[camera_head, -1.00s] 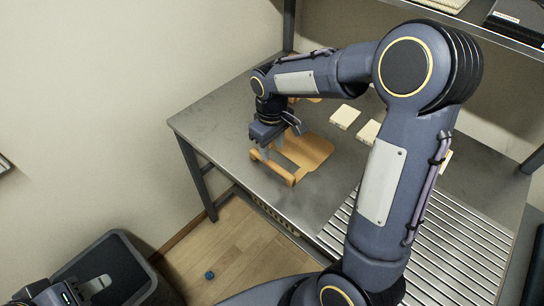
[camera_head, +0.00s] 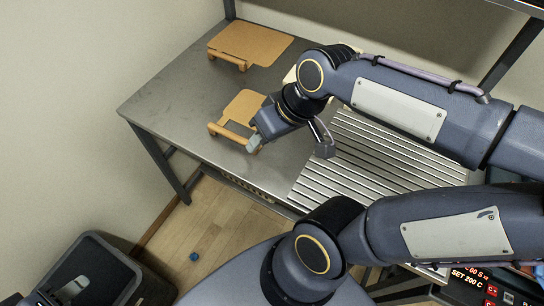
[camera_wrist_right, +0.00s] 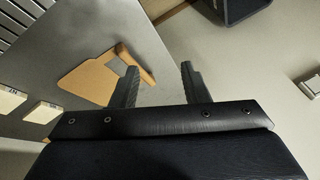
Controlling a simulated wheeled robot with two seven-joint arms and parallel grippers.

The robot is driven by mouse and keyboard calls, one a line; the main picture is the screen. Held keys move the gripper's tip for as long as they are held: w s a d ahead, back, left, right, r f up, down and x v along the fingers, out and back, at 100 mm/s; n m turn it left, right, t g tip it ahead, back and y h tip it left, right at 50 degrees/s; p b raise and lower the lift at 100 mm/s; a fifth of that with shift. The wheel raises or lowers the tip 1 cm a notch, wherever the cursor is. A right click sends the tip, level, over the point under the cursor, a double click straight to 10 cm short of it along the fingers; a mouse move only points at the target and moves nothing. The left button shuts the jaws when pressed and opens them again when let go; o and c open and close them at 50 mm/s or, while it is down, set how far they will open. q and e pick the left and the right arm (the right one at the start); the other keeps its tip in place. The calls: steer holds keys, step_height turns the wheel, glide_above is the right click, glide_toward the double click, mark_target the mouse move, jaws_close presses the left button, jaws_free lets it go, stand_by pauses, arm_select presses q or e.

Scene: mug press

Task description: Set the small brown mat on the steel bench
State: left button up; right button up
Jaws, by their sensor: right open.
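The small brown mat (camera_head: 243,104) lies flat on the steel bench (camera_head: 165,98), with a raised rail along its near edge. It also shows in the right wrist view (camera_wrist_right: 88,84). My right gripper (camera_head: 288,142) is open and empty, just right of the mat's near end. In the right wrist view my right gripper (camera_wrist_right: 160,83) has its fingers apart, with the near finger overlapping the mat's rail in the picture; I cannot tell whether they touch. My left gripper (camera_head: 70,289) shows only partly at the lower left, over the bin, and its jaws are unclear.
A larger brown mat (camera_head: 252,42) lies at the back of the bench. Cream blocks (camera_wrist_right: 42,112) lie beside the small mat. A slatted rack (camera_head: 345,175) is to the right. A dark bin (camera_head: 120,252) and a blue ball (camera_head: 194,257) are on the floor. The bench's left part is clear.

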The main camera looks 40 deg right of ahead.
steer(key=shift+m+t+y, duration=0.3)
steer(key=shift+m+t, duration=0.5)
steer(key=s, duration=0.1)
steer(key=s+a+f, duration=0.1)
steer(key=s, duration=0.2)
steer(key=shift+s+a+f, duration=0.2)
steer(key=shift+a+f, duration=0.05)
steer(key=shift+a, duration=0.1)
